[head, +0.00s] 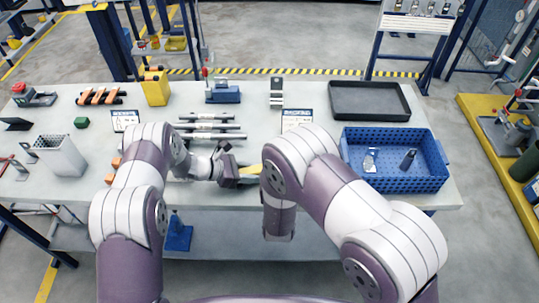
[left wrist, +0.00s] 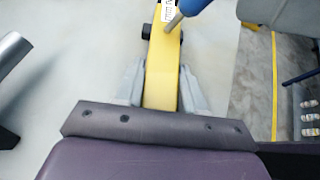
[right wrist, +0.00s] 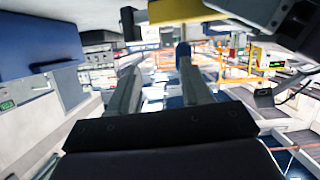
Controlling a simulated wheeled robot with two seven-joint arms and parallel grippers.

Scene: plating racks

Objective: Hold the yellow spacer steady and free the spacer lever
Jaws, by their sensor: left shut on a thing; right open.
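The yellow spacer (left wrist: 163,75) is a long yellow bar with a white label, lying over the table's surface in the left wrist view. In the head view only a short yellow part (head: 251,169) shows between my two arms. My left gripper (left wrist: 162,75) is shut on it, one finger on each side. A grey rod with a blue handle (left wrist: 190,7), which looks like the spacer lever, crosses the bar's far end. My right gripper (right wrist: 155,60) is open. A blue piece (right wrist: 184,50) shows at its right fingertip; I cannot tell whether they touch. My right arm hides that gripper in the head view.
A blue perforated crate (head: 395,188) holding small items stands at the right, with a dark tray (head: 369,100) behind it. Grey bars (head: 212,126) lie behind my left gripper. A yellow container (head: 155,89) and a white bin (head: 61,157) stand on the left.

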